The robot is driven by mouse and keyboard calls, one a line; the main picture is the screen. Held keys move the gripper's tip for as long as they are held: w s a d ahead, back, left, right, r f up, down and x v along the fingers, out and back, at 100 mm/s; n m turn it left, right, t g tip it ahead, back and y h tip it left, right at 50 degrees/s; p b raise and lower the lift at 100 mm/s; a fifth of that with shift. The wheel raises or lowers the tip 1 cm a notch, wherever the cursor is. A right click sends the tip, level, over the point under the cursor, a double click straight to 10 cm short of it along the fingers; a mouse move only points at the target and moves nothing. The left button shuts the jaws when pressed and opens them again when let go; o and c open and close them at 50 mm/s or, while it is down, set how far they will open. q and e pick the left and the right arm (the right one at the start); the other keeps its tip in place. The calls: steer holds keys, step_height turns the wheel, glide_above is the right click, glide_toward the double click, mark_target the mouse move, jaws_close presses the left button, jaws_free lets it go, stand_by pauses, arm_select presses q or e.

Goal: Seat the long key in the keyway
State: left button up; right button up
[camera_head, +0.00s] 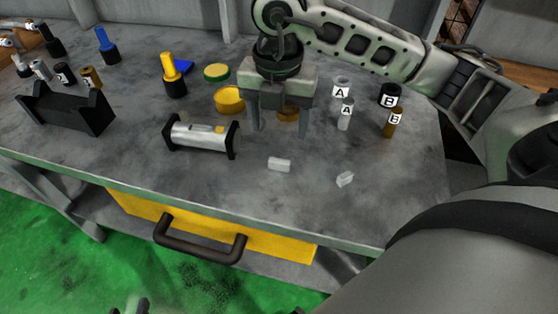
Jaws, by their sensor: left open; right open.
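A silver cylinder (203,136) lies level between the black ends of a cradle (236,140). A dark slot, which looks like a keyway, shows on its top left, and a small yellow piece (219,129) sits on its top right. A longer pale key (279,164) lies flat on the table, right of the cradle. A shorter pale piece (345,180) lies further right. My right gripper (284,122) is open, fingers pointing down, behind the longer key and apart from it. What seems to be my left gripper (135,307) barely shows at the bottom edge, mostly cut off.
An empty black cradle (66,113) stands at left. Labelled A and B pots (389,96) stand at right. The front table area is clear above a yellow drawer (270,243).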

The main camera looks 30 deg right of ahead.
mark_target(280, 159)
step_height(280, 159, down, 3)
steer(key=shift+f, duration=0.1)
steer(key=shift+s+f, duration=0.15)
steer(key=shift+f, duration=1.2)
steer(key=shift+s+f, duration=0.15)
steer(key=shift+f, duration=1.15)
steer(key=c, duration=1.1)
